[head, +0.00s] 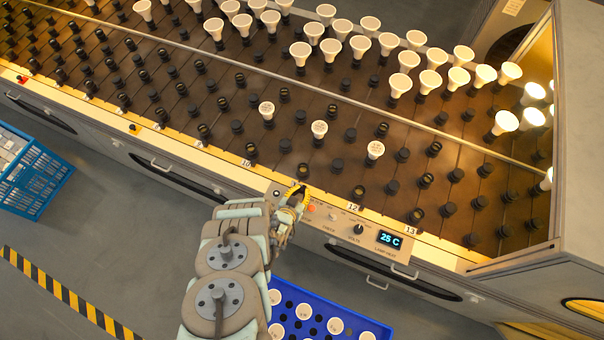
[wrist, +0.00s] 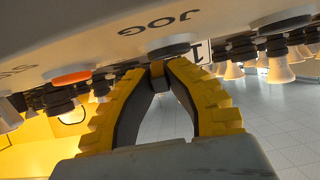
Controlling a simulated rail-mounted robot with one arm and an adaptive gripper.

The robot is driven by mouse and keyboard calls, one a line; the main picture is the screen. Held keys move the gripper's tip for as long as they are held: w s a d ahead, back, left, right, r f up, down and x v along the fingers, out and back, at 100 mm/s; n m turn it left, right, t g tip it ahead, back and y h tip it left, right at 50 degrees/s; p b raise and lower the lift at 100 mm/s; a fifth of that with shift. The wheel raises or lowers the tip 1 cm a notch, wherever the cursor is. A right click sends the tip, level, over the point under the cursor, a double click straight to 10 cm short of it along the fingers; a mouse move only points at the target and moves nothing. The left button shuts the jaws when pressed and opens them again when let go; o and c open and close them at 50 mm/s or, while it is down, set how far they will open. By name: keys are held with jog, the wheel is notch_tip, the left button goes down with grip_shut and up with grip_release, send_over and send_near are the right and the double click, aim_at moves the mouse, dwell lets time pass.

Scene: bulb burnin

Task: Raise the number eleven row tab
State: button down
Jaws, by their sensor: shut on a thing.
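My gripper (head: 299,190) is at the front edge of the bulb rack, between the row labels 10 (head: 246,163) and 12 (head: 353,208). It covers the place where the number eleven label lies. In the wrist view the yellow fingers (wrist: 158,72) come together at their tips, shut on a small dark tab (wrist: 158,83). A label (wrist: 203,50) is partly seen just behind the right finger; its number is not fully readable. Whether the tab is raised cannot be told.
A control panel (head: 345,231) with knobs and a 25 C display (head: 389,240) is right beside my gripper; its JOG button (wrist: 168,48) is close above the fingertips. Bulbs and sockets fill the rack (head: 300,110). A blue crate of bulbs (head: 372,325) stands below.

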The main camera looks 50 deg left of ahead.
aim_at(301, 193)
jog(key=shift+s+d+f+t+y+b, duration=0.1)
jog(key=shift+s+f+t+y+b, duration=0.15)
jog(key=shift+t+b, duration=0.35)
dwell(0.4)
jog(key=c, duration=1.1)
grip_release()
jog(key=shift+r, duration=0.1)
jog(key=shift+o, duration=0.2)
jog(key=shift+s, duration=0.2)
jog(key=shift+s+d, duration=0.2)
jog(key=shift+s, duration=0.35)
jog(key=shift+s+d+r, duration=0.25)
jog(key=shift+s+r, duration=0.3)
jog(key=shift+s, duration=0.05)
jog(key=shift+s+d+f, duration=0.15)
jog(key=shift+s+d, duration=0.05)
jog(key=shift+s, duration=0.2)
jog(key=shift+s+d+f, duration=0.1)
jog(key=shift+s+d, duration=0.05)
jog(key=shift+s, duration=0.25)
jog(key=shift+s+d+r, duration=0.1)
jog(key=shift+s+d, duration=0.1)
jog(key=shift+s, duration=0.2)
jog(key=shift+s+d+r, duration=0.1)
jog(key=shift+s, duration=0.05)
